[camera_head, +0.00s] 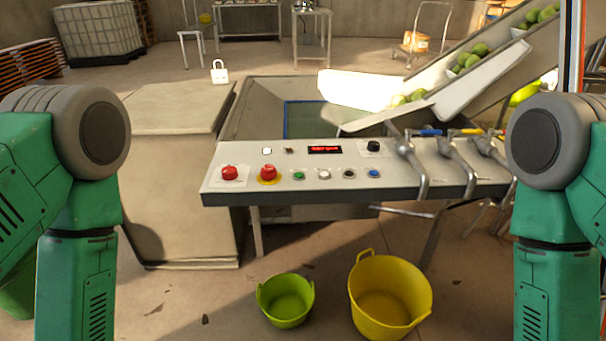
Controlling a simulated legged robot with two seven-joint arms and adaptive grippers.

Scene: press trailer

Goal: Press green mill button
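The green button (299,175) is a small round button on the white control panel (222,190) in front of me. It sits in the front row, between a red mushroom button on a yellow ring (268,173) to its left and a white button (324,174) to its right. Nothing covers it. Both my green arms stand at the left and right sides of the view, apart from the panel. Neither gripper shows in the picture.
More controls are another red mushroom button (229,173), a black button (349,174), a blue button (374,173), a black knob (373,146) and a red-lit display (324,150). Metal levers (413,165) stand at the panel's right. A green bucket (286,300) and a yellow bucket (390,297) stand on the floor below.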

